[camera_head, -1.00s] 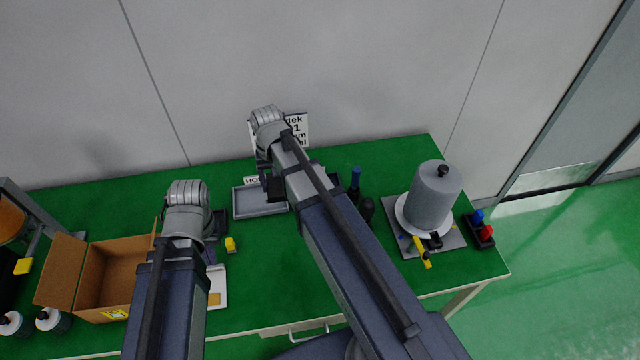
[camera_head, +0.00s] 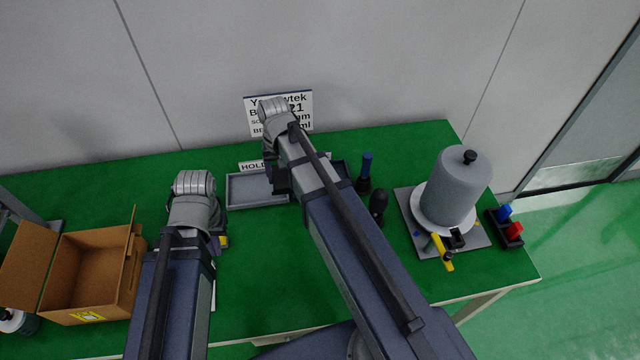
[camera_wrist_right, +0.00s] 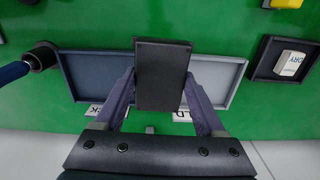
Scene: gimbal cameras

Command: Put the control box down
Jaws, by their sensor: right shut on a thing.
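The control box, a flat dark block (camera_wrist_right: 162,75), is held between the two fingers of my right gripper (camera_wrist_right: 160,88) in the right wrist view. It is above the wall between two shallow grey trays, one at the left (camera_wrist_right: 92,72) and one at the right (camera_wrist_right: 222,78), and covers part of both. Whether it touches them cannot be told. A HOLD label stands by one tray. In the head view my right gripper (camera_head: 282,182) is over the trays (camera_head: 250,203), largely hidden by its arm. My left gripper (camera_head: 218,228) is mostly hidden behind its wrist.
An open cardboard box (camera_head: 85,275) stands at the left. A dark bottle (camera_head: 378,203) and a blue-handled tool (camera_head: 365,170) stand right of the trays. A grey cylinder (camera_head: 455,190) is on a plate farther right. Green table is clear in front of the trays.

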